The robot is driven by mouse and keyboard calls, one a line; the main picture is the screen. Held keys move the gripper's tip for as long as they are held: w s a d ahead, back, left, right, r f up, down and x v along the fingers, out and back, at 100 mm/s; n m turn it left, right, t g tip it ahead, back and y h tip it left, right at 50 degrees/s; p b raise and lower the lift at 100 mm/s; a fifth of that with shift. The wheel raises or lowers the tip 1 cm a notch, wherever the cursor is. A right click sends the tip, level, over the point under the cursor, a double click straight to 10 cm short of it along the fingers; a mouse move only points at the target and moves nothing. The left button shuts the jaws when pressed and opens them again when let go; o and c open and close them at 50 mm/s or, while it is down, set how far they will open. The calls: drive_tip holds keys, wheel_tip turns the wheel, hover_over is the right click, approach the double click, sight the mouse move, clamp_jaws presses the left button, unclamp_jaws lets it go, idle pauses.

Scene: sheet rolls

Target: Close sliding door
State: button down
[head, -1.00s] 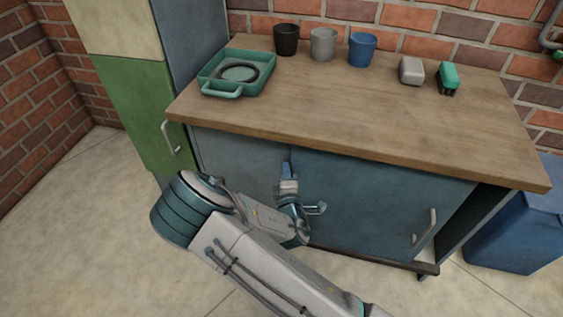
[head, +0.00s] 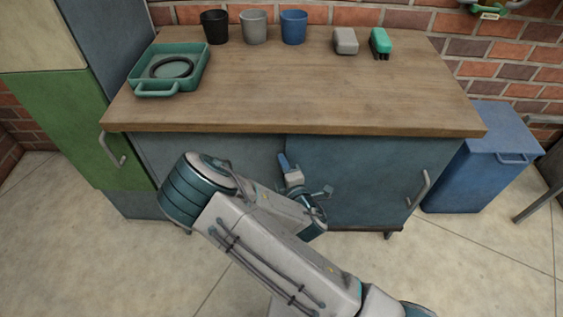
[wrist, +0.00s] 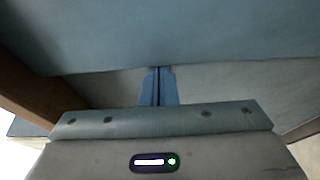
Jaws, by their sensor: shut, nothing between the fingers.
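The wooden-topped cabinet has two blue-grey sliding doors. The right door (head: 365,185) stands in front of the left door (head: 222,152) and carries a metal handle (head: 418,188) near its right edge. The right door reaches the cabinet's right end, and no dark opening shows there. My gripper (head: 283,162) is shut and empty at the right door's left edge, below the countertop; I cannot tell if it touches. Its blue fingers also show in the wrist view (wrist: 157,87), closed together. My arm hides the lower left of the doors.
A blue bin (head: 475,175) stands right of the cabinet. A green cabinet (head: 62,120) stands left. The floor in front is open.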

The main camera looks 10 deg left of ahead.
drive_tip(key=shift+w+d+h, duration=0.1)
drive_tip(key=shift+d+h, duration=0.2)
drive_tip(key=shift+d, duration=0.05)
drive_tip(key=shift+a, duration=0.2)
drive_tip(key=a, duration=0.2)
drive_tip(key=s+a, duration=0.1)
drive_tip(key=a, duration=0.1)
drive_tip(key=shift+s, duration=0.15)
drive_tip(key=v, duration=0.9)
drive_tip(key=shift+s+d, duration=0.2)
drive_tip(key=shift+s, duration=0.1)
drive_tip(key=shift+f, duration=0.15)
